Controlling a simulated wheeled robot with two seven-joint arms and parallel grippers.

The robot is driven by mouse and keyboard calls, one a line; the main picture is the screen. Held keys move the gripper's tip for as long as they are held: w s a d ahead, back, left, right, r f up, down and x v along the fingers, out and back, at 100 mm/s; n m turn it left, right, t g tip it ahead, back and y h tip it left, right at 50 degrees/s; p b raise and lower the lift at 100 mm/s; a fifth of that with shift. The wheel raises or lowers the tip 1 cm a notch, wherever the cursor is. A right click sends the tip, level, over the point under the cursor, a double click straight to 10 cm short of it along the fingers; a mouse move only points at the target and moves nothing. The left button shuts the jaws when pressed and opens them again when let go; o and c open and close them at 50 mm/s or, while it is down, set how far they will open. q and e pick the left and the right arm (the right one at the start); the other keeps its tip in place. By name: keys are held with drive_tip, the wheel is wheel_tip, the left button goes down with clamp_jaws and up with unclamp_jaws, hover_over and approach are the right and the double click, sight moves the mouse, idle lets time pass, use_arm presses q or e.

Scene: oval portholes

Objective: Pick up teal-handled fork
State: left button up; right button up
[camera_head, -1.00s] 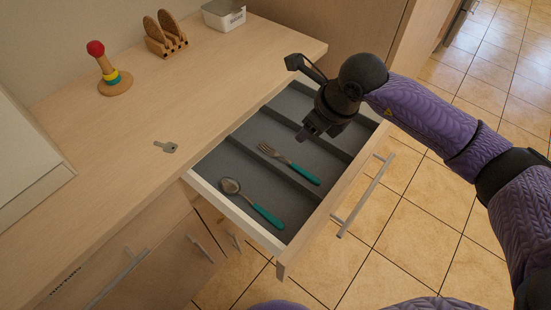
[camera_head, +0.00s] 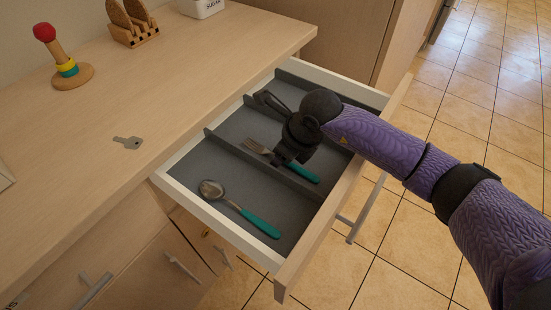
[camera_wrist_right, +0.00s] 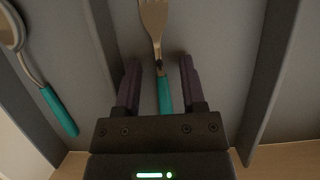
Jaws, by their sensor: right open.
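The teal-handled fork (camera_head: 303,172) lies in the middle compartment of the open drawer (camera_head: 283,268). Its metal tines point to the back left, and my right gripper hides its middle in the head view. My right gripper (camera_head: 283,160) is low over the fork. In the right wrist view, the fork (camera_wrist_right: 154,18) runs lengthwise between the two open fingers of the gripper (camera_wrist_right: 160,66), with its teal handle between them and its tines beyond the tips. I cannot tell whether the fingers touch it. My left gripper is not in view.
A teal-handled spoon (camera_head: 240,210) lies in the front-left compartment. Grey dividers (camera_head: 225,145) separate the compartments. The counter (camera_head: 165,90) holds a key (camera_head: 128,142), a ring stacker toy (camera_head: 68,68), a wooden holder (camera_head: 135,33) and a white sugar container (camera_head: 203,7).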

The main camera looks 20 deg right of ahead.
drive_tip(key=shift+r, duration=0.1)
clamp_jaws()
drive_tip(key=shift+r, duration=0.1)
